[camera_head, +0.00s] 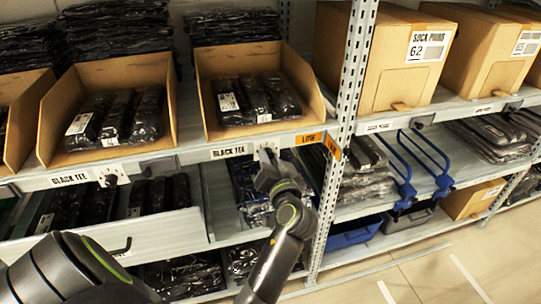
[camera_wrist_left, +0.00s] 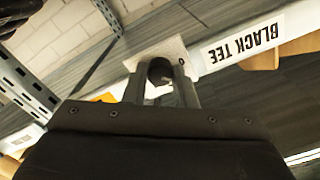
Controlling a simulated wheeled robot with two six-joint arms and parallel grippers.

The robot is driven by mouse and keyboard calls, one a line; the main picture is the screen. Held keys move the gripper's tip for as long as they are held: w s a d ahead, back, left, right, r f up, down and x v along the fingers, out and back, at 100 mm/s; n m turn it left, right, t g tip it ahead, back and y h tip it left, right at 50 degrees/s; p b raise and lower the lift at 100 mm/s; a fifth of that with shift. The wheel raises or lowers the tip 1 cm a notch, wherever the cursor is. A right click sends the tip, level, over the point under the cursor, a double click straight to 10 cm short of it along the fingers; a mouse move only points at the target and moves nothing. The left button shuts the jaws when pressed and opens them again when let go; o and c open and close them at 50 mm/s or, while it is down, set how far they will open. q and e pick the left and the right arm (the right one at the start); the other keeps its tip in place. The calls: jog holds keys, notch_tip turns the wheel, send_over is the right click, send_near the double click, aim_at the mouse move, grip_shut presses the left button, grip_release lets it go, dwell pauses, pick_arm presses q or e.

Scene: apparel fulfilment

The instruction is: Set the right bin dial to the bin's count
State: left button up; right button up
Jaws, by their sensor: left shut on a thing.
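The right bin (camera_head: 215,108) is an open cardboard bin holding 3 black wrapped packages (camera_head: 258,97). Below it, on the shelf edge beside a BLACK TEE label (camera_head: 229,152), is the right bin dial with a white plate (camera_head: 265,146). My left gripper (camera_head: 267,163) is at this dial, shut on its dark round knob. In the left wrist view the knob (camera_wrist_left: 159,71) sits between the two fingers, in front of the white plate (camera_wrist_left: 153,52). My right gripper is not in view.
A left bin (camera_head: 158,80) with black packages has its own dial (camera_head: 111,175) below. An orange LOW tag (camera_head: 309,139) is right of the held dial, near a perforated post (camera_head: 347,92). A white-fronted drawer (camera_head: 165,236) sticks out below left. Blue-handled racks (camera_head: 402,170) stand right.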

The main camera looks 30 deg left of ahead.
pick_arm(q)
jog(key=shift+r+m+p, duration=0.15)
jog(key=shift+m+p, duration=0.2)
jog(key=shift+m, duration=0.45)
jog(key=o, duration=0.9)
jog(key=shift+o, duration=0.5)
